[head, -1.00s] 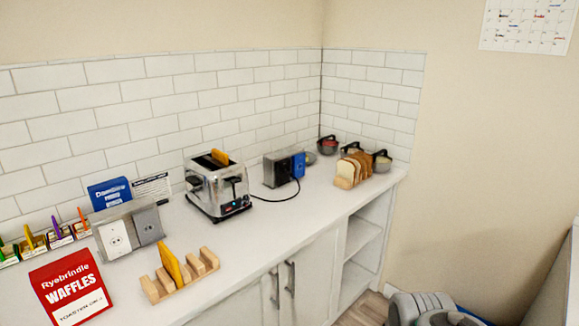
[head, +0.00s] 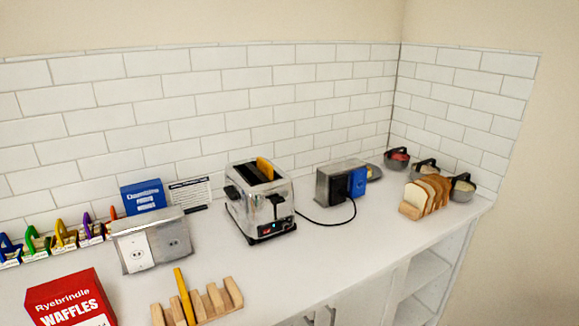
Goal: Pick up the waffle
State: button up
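A golden waffle (head: 184,296) stands upright in a slot of the wooden rack (head: 215,299) at the front of the white counter. A second golden piece that looks like a waffle (head: 265,168) sticks up out of a slot of the chrome toaster (head: 262,212), behind and to the right of the rack. A red waffles box (head: 70,300) stands at the lower left, its lower part cut off by the picture edge. My gripper is not in view.
An outlet box (head: 152,243) stands behind the rack. A grey and blue device (head: 342,182) with a black cord is right of the toaster. Sliced bread (head: 426,196) and several pots stand in the far corner. The counter between rack and bread is mostly clear.

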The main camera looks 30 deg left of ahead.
aim_at(263, 165)
jog(key=u, duration=0.2)
jog(key=i, duration=0.85)
jog(key=u, duration=1.25)
jog(key=i, duration=0.65)
jog(key=u, duration=0.65)
